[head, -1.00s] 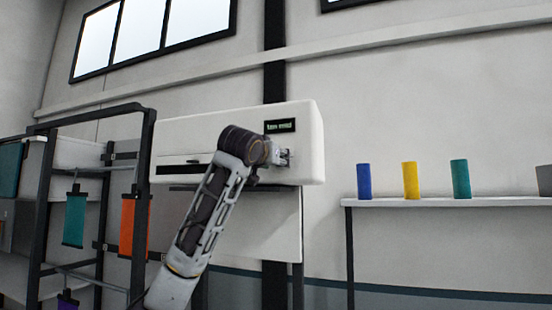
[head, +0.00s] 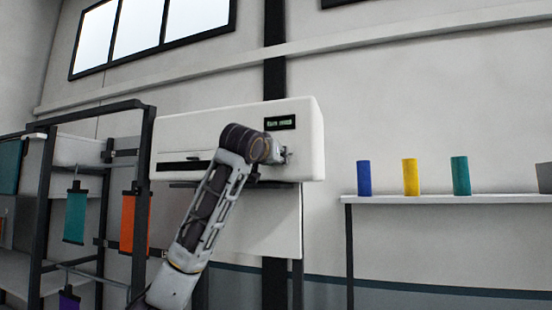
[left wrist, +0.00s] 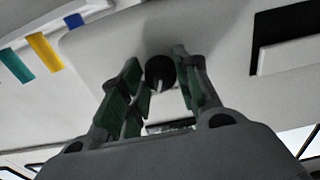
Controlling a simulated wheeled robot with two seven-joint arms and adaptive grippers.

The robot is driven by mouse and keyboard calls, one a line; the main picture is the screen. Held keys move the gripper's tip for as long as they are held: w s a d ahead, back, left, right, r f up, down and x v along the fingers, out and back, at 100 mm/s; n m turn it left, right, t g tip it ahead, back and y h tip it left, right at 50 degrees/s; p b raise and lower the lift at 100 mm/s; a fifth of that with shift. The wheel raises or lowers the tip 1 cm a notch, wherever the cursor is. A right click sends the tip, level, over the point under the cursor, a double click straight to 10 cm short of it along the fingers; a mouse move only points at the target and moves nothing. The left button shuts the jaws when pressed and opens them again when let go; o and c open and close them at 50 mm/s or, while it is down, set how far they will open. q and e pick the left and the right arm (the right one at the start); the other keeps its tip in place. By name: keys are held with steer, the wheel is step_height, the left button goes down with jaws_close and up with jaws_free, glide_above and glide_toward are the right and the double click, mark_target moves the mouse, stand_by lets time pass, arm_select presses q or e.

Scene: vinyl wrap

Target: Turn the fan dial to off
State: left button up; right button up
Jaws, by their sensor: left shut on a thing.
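The white wall unit (head: 305,165) has a small dark display (head: 280,122) with green text too small to read. My left gripper (head: 284,155) is at its front, just below the display. In the left wrist view the fan dial (left wrist: 159,72) is a dark round knob on the white face, with a light mark. The left gripper's green-padded fingers (left wrist: 163,88) stand on both sides of the dial and are shut on it. In the head view the gripper and arm hide the dial. My right gripper is in neither view.
A shelf (head: 400,200) at right holds a blue roll (head: 364,178), a yellow roll (head: 410,177) and a teal roll (head: 460,176). A dark rack (head: 148,200) with hanging teal and orange sheets stands left of my arm. The wall between unit and shelf is clear.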

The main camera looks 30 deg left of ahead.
arm_select(q)
steer(key=shift+n, duration=0.4)
steer(key=n+b, duration=0.1)
steer(key=n, duration=1.8)
steer(key=shift+d, duration=0.1)
stand_by(0.4)
steer(key=o, duration=1)
